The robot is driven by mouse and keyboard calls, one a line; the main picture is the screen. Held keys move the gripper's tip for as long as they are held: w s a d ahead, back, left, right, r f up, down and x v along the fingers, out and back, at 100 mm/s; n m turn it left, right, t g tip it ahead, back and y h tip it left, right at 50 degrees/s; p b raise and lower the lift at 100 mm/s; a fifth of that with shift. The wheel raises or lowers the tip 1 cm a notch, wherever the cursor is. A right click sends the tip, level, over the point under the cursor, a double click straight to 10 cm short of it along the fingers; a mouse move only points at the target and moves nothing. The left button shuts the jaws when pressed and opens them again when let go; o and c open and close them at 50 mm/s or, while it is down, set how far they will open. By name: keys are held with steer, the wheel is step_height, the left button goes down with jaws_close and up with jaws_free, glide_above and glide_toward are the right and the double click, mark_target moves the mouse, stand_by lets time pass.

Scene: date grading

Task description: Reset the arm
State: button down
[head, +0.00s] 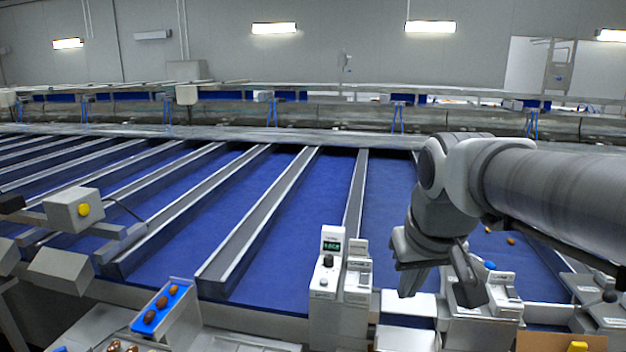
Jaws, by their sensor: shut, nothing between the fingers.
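My gripper (437,287) is at the right of the head view, at the end of my bent arm. It points down and hangs over the front edge of the blue sorting belt, above pale boxes. It holds nothing that I can see. My arm comes in from the right edge and hides part of the belt behind it.
Blue belt lanes (285,208) with grey dividers fill the middle. A control box (329,275) with a green display stands left of my gripper. A blue tray (177,293) holding several brown dates is at the lower left. A cardboard box (535,343) is at the lower right.

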steer(key=s+f+m+t+b, duration=0.1)
steer(key=s+f, duration=0.5)
steer(key=s, duration=0.5)
steer(key=shift+s+f, duration=0.15)
steer(key=shift+s, duration=0.25)
